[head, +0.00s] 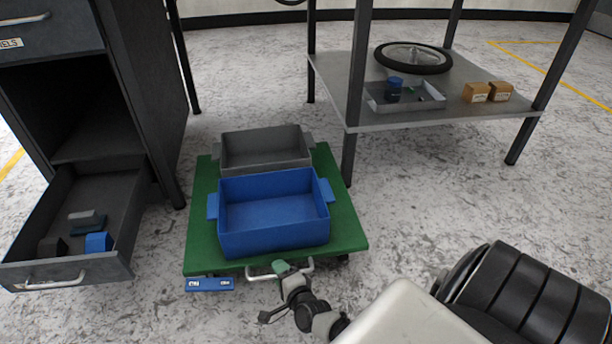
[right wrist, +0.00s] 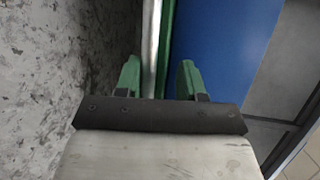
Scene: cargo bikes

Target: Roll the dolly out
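The green dolly (head: 345,215) stands on the floor between the drawer cabinet and the table. It carries a blue bin (head: 272,240) in front and a grey bin (head: 265,150) behind. A pale bar handle (head: 305,266) is on its near edge, beside a blue label. My right gripper (head: 281,267) is at this handle. In the right wrist view its two green fingertips (right wrist: 158,78) are apart, with the pale handle bar (right wrist: 151,45) running between them and space left over. Whether a finger touches the bar, I cannot tell. My left gripper is not in view.
An open drawer (head: 70,270) with small blocks sticks out left of the dolly. A table (head: 440,115) with a wheel (head: 413,58), a grey tray (head: 425,104) and small boxes (head: 488,92) stands at the right, one leg close to the dolly. Near floor is partly clear.

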